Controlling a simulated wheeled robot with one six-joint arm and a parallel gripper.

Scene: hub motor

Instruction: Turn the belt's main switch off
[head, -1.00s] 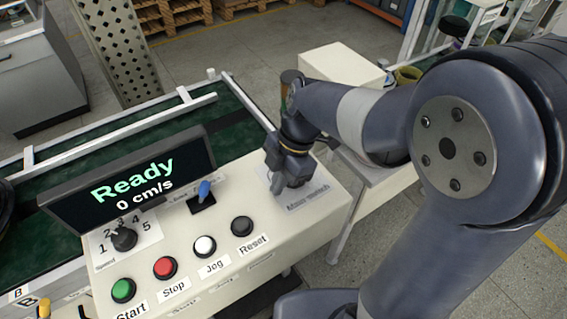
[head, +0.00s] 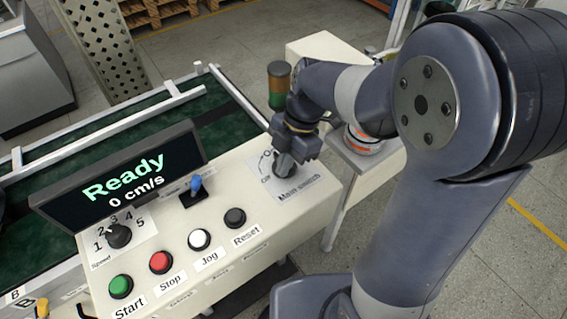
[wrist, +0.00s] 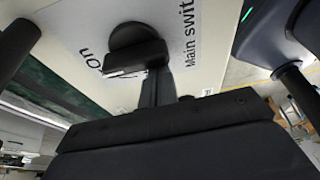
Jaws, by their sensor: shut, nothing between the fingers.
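The main switch (head: 284,166) is a dark rotary knob on a pale plate at the right end of the cream control panel (head: 240,170). My gripper (head: 298,147) is right at the knob, above and slightly behind it, partly covering it. In the wrist view the black knob (wrist: 132,42) shows with its raised handle, between printed "on" and "Main switch" text. My narrow shut fingers (wrist: 157,86) reach toward the handle, with nothing between them. I cannot tell whether they touch it. The display (head: 120,180) reads "Ready" and "0 cm/s".
The panel also has a blue-tipped lever (head: 195,187), a speed knob (head: 118,236), and green (head: 120,286), red (head: 160,262), white (head: 199,239) and black (head: 235,217) buttons. The green belt (head: 120,145) runs behind. A stack light (head: 279,84) stands beyond my gripper.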

